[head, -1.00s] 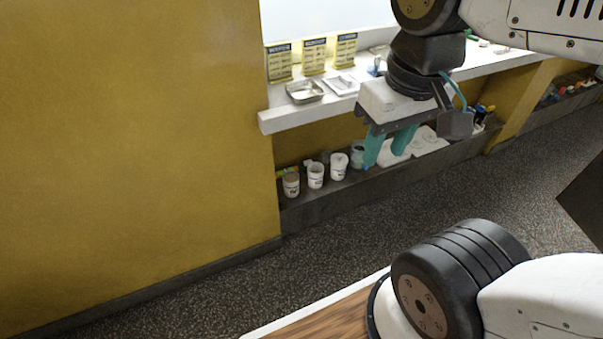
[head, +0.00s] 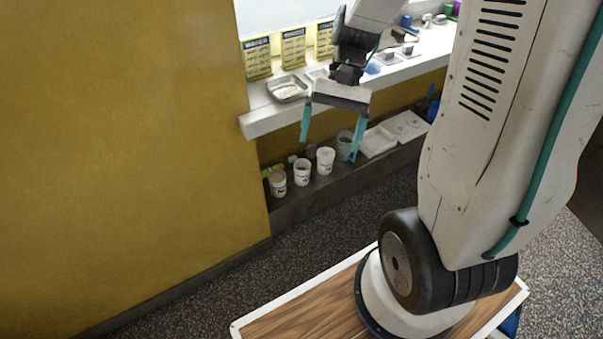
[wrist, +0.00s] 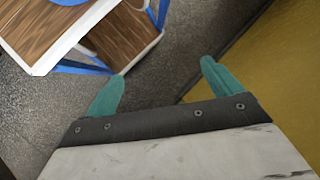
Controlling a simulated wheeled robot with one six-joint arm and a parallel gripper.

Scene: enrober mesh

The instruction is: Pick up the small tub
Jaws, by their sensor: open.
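Several small tubs stand in a row on the low dark shelf under the white counter in the head view. A white tub with a brownish top (head: 278,184) is at the left end, a white tub (head: 302,172) is beside it, another white tub (head: 325,160) is further right, and a greyish translucent tub (head: 345,145) is past that. Which one is the small tub I cannot tell. My gripper (head: 330,148) is open and empty, its teal fingers pointing down in front of the counter edge, above the tubs. In the wrist view my gripper (wrist: 158,85) shows spread fingers with no tub between them.
The white counter (head: 257,124) overhangs the low shelf (head: 300,203). A metal tray (head: 287,88) and yellow cards (head: 293,48) are on the counter. White flat containers (head: 378,142) sit right of the tubs. A yellow wall (head: 120,150) closes the left side. Dark floor (head: 310,240) is clear.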

